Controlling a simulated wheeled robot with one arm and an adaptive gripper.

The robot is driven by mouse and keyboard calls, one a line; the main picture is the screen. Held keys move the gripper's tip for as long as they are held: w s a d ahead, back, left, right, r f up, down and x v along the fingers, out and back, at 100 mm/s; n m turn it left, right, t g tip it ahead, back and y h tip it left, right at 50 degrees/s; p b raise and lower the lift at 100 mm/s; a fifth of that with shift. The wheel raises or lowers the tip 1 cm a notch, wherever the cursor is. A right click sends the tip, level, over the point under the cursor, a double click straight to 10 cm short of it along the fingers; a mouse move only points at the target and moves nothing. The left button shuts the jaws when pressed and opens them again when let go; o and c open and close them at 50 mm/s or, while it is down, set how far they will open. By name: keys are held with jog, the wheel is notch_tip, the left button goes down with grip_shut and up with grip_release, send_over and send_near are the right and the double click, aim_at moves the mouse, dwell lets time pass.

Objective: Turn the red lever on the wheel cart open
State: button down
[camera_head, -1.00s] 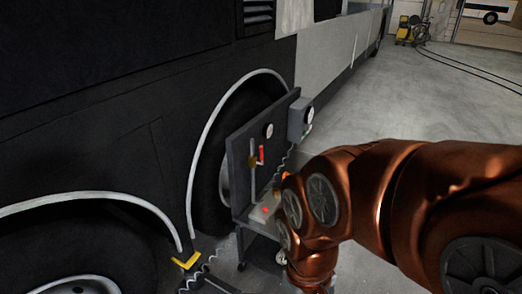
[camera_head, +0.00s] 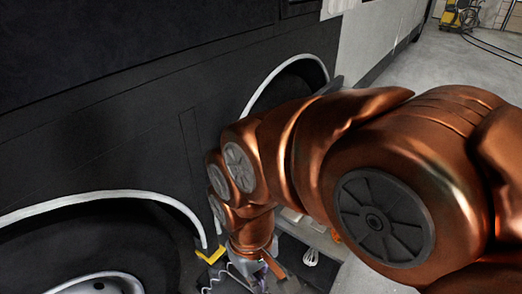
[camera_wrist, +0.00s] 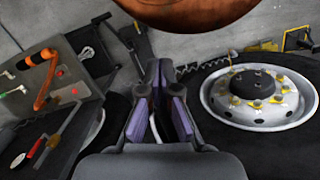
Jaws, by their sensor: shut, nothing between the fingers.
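The wheel cart's upright grey panel (camera_wrist: 62,150) is at the left of the wrist view. The red lever (camera_wrist: 36,148) is a small red handle on this panel, beside a pipe and near a round gauge (camera_wrist: 18,160). My gripper (camera_wrist: 161,68) is in the middle of the wrist view, its dark fingers with purple pads shut and empty. It is apart from the lever, well to its right. In the head view my arm hides the lever and most of the cart; only part of its lower tray (camera_head: 318,240) shows.
A wheel with a pale rim and yellow nut markers (camera_wrist: 258,97) is right of my gripper. The dark coach side (camera_head: 110,110) fills the left; open floor (camera_head: 440,75) lies back right.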

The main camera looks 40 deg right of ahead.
jog(key=w+d+f+n+t+h+b, duration=0.1)
jog(key=w+d+f+t+b, duration=0.3)
jog(key=w, duration=0.3)
jog(key=w+d+f+n+t+h+b, duration=0.1)
jog(key=w+d+f+b, duration=0.35)
jog(key=w+b, duration=0.2)
jog(key=w+d+f+n+t+h+b, duration=0.1)
jog(key=w+d+f+t+b, duration=0.25)
jog(key=w+f+b, duration=0.3)
jog(key=w+d+n+t+h+b, duration=0.2)
jog(key=w+d+b, duration=0.3)
jog(key=d, duration=0.6)
jog(key=w+d+n+t+h+b, duration=0.3)
jog(key=w+d+h+b, duration=0.1)
jog(key=d, duration=0.7)
jog(key=w+d+n+t+h+b, duration=0.2)
jog(key=w+d+b, duration=0.4)
jog(key=d, duration=0.5)
jog(key=shift+w+d+n+t+h+b, duration=0.2)
jog(key=shift+d+n+t+h+b, duration=0.2)
jog(key=shift+h+b, duration=0.25)
jog(key=shift+r, duration=0.1)
